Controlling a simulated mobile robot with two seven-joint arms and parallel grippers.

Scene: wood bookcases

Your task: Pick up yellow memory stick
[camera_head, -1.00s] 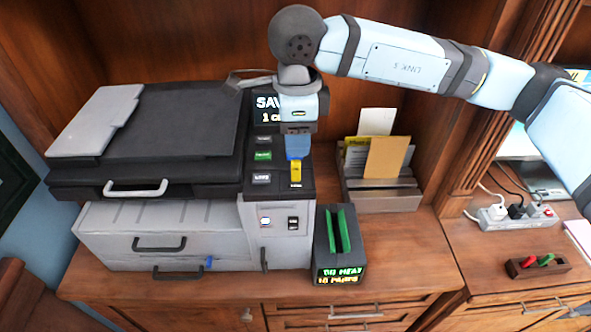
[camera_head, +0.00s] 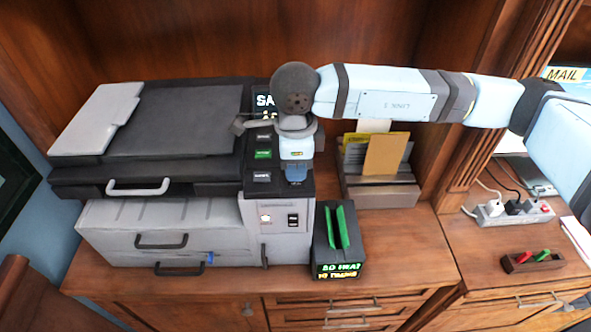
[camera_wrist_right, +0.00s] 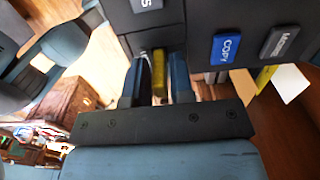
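The yellow memory stick (camera_wrist_right: 158,75) is upright between the two fingers of my right gripper (camera_wrist_right: 158,82) in the right wrist view. The fingers are on either side of it, and narrow gaps seem to show beside the stick. In the head view my right gripper (camera_head: 296,175) points down over the front right part of the printer's control panel (camera_head: 264,188), and it hides the stick there. My left gripper is out of view.
The grey printer (camera_head: 160,225) fills the left of the cabinet top. A dark box with a green slot (camera_head: 338,228) stands beside it. A paper holder (camera_head: 382,195) is behind right. A power strip (camera_head: 515,212) and a small tray with red and green sticks (camera_head: 532,262) are further right.

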